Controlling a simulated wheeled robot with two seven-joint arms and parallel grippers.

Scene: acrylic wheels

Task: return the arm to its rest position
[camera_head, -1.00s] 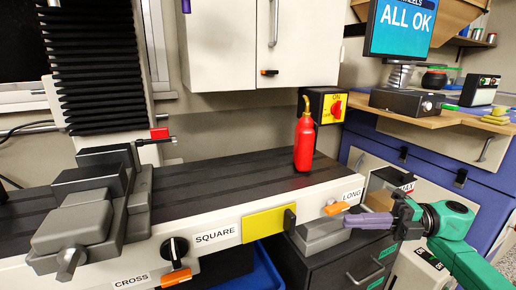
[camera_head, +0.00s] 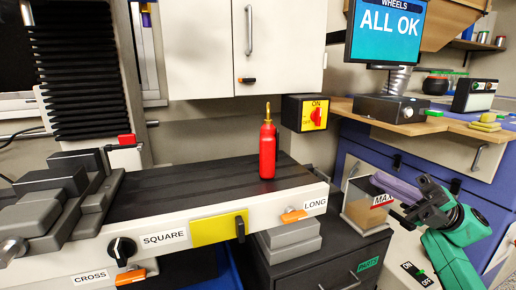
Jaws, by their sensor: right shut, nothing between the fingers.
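My right gripper (camera_head: 393,200) is at the right of the head view, at the end of my green arm. It is shut with nothing held. A long purple part shows at its upper side and dark finger parts below. It is in front of the clear bin with the MAX label (camera_head: 382,200), whose right side it partly hides. It is apart from the orange lever (camera_head: 294,216) beside the LONG label. My left gripper is not in view.
A machine bed (camera_head: 180,191) carries a red bottle (camera_head: 267,150), upright, and grey blocks (camera_head: 55,195) at left. An ON switch box (camera_head: 306,113) is on the wall. A wooden shelf (camera_head: 400,125) and blue cabinet (camera_head: 490,190) stand behind my arm. A dark drawer unit (camera_head: 325,262) is below.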

